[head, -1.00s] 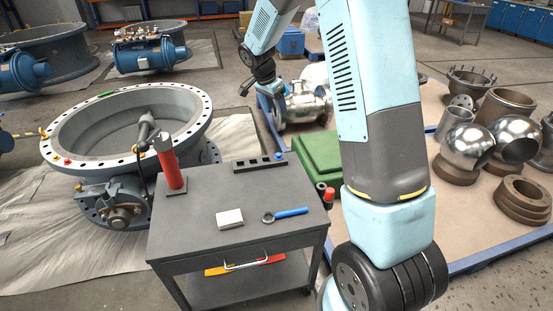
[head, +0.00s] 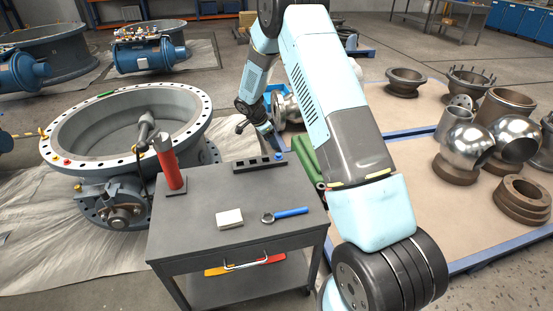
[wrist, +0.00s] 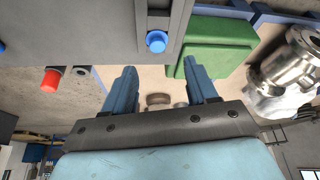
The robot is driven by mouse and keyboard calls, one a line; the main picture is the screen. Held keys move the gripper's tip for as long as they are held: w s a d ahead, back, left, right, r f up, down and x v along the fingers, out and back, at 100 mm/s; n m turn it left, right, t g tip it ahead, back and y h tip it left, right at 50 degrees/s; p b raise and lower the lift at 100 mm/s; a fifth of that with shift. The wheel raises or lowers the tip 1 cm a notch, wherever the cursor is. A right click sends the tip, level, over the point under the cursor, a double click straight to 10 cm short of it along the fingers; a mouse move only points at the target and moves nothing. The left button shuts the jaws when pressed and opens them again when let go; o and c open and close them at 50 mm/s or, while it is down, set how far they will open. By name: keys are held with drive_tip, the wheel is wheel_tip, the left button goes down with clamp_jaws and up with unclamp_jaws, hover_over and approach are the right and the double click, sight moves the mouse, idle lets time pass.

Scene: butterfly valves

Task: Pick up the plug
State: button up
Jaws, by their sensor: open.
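A small blue knob-like piece (head: 280,156), possibly the plug, is at the right end of a black slotted block (head: 258,163) on the grey cart. In the wrist view a round blue piece (wrist: 156,41) shows at the cart's edge, ahead of and between my fingers, apart from them. My gripper (wrist: 160,72) is open, with two blue fingers and nothing between them. In the head view my gripper (head: 265,128) hangs in the air beyond the block. A red cylindrical piece (wrist: 50,80) shows at left in the wrist view. I cannot tell for sure which piece is the plug.
The grey cart (head: 190,245) also carries a red cylinder (head: 169,162), a pale block (head: 229,218) and a blue-handled tool (head: 290,212). A green box (wrist: 218,52) and metal pipe parts (wrist: 290,65) lie nearby. A large flanged valve (head: 85,175) stands left of the cart.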

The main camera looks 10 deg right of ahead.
sight(278, 154)
drive_tip(key=x, duration=0.3)
drive_tip(key=shift+d+x, duration=0.1)
drive_tip(key=shift+x, duration=1.25)
drive_tip(key=shift+d+x, duration=0.15)
drive_tip(key=shift+x, duration=1.25)
drive_tip(key=shift+s+r, duration=0.1)
drive_tip(key=shift+s, duration=0.1)
drive_tip(key=c, duration=0.9)
